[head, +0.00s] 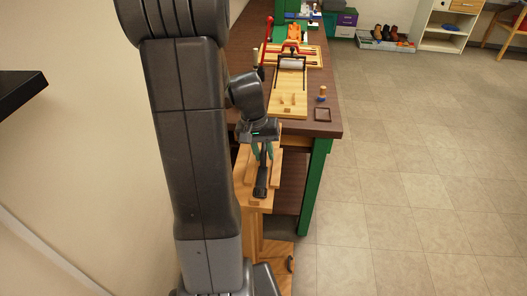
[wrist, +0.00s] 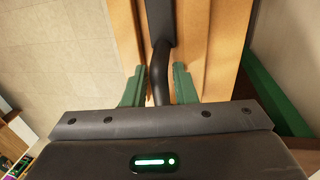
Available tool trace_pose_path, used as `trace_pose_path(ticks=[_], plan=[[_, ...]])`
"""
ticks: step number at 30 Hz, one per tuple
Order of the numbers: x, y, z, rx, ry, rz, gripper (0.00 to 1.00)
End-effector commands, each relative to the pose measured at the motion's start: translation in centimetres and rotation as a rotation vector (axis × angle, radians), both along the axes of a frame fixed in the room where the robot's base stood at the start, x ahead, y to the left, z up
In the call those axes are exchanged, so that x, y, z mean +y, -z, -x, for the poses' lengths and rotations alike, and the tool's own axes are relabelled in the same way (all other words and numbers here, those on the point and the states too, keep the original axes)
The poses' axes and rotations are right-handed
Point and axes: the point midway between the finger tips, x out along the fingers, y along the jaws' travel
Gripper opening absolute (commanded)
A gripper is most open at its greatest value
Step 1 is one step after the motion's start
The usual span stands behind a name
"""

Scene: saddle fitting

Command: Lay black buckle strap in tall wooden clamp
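The black buckle strap (head: 261,184) lies along the gap of the tall wooden clamp (head: 274,169), between its two upright jaws. In the wrist view the strap (wrist: 161,25) runs from the top edge down between the clamp's wooden boards (wrist: 222,45), and its narrower bent part passes between my fingers. My gripper (head: 262,154) is over the clamp, pointing down. In the wrist view its green fingertips (wrist: 159,76) stand apart, one on each side of the strap, with a visible gap to it. The strap's near end is hidden behind the gripper body.
A dark brown workbench (head: 325,128) with green legs stands just beyond the clamp. It bears a wooden board with a roller (head: 290,82), a small peg (head: 322,94) and a small dark tray (head: 322,115). Tiled floor at the right is free.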

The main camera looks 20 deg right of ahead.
Motion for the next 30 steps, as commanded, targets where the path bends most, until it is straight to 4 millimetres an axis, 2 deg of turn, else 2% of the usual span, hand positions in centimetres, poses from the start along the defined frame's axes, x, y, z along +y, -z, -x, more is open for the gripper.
trace_pose_path(ticks=[5,12,18,23,30], plan=[[0.3,-2.2,-0.3,-0.006,-0.001,0.002,0.25],[1.3,-7.3,-0.8,-0.007,0.000,0.001,0.25],[1.8,-10.5,-1.0,-0.003,-0.002,0.000,0.25],[2.0,-11.7,-1.0,-0.001,-0.001,0.000,0.25],[2.1,-11.8,-1.0,0.000,0.000,0.000,0.25]])
